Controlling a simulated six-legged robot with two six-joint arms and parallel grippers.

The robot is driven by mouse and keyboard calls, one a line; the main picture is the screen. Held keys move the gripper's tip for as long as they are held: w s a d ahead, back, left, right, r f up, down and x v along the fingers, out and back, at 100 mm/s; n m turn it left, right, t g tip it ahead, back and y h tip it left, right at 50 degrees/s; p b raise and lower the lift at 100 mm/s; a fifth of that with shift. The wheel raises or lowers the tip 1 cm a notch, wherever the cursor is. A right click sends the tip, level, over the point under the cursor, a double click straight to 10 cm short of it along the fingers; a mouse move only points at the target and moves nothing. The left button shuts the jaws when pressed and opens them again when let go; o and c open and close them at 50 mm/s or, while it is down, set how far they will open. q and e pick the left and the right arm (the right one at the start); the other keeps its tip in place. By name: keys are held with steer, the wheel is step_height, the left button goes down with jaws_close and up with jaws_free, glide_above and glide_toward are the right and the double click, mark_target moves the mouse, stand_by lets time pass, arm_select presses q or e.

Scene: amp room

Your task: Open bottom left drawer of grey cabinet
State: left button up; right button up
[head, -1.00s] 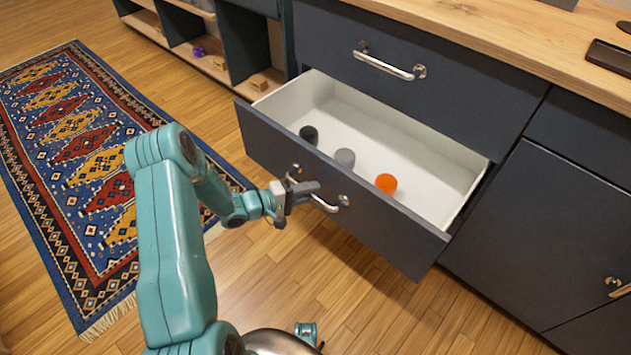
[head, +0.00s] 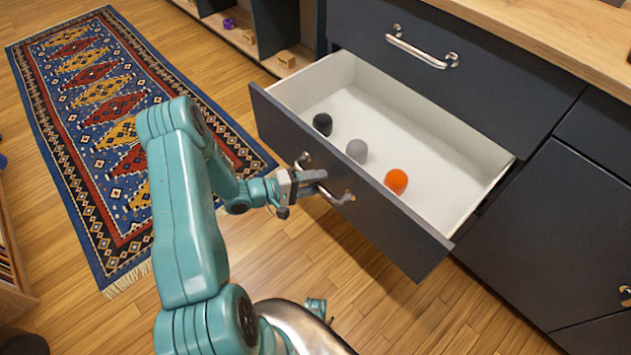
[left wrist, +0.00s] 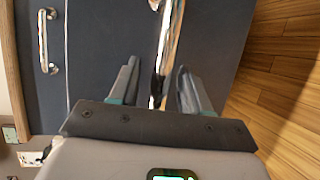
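The grey cabinet's bottom left drawer (head: 350,195) stands well open in the head view, showing its white inside. Its metal handle (head: 345,198) runs along the front and also shows in the left wrist view (left wrist: 168,45). My left gripper (head: 318,183) is at this handle. In the left wrist view its two fingers (left wrist: 160,85) are apart, one on each side of the handle bar, with gaps visible. A black piece (head: 323,123), a grey piece (head: 357,150) and an orange piece (head: 396,181) sit in the drawer. My right gripper is out of view.
A closed drawer (head: 470,80) with its own handle (head: 422,50) is above, under the wooden countertop (head: 560,38). A closed door (head: 560,230) is at right. An open shelf (head: 265,45) stands at the back left. A patterned rug (head: 110,110) lies on the wooden floor at left.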

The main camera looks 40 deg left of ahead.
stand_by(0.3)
arm_select(q)
steer(key=p+v, duration=0.3)
steer(key=v, duration=1.3)
steer(key=shift+s+a, duration=0.1)
steer(key=shift+s, duration=0.1)
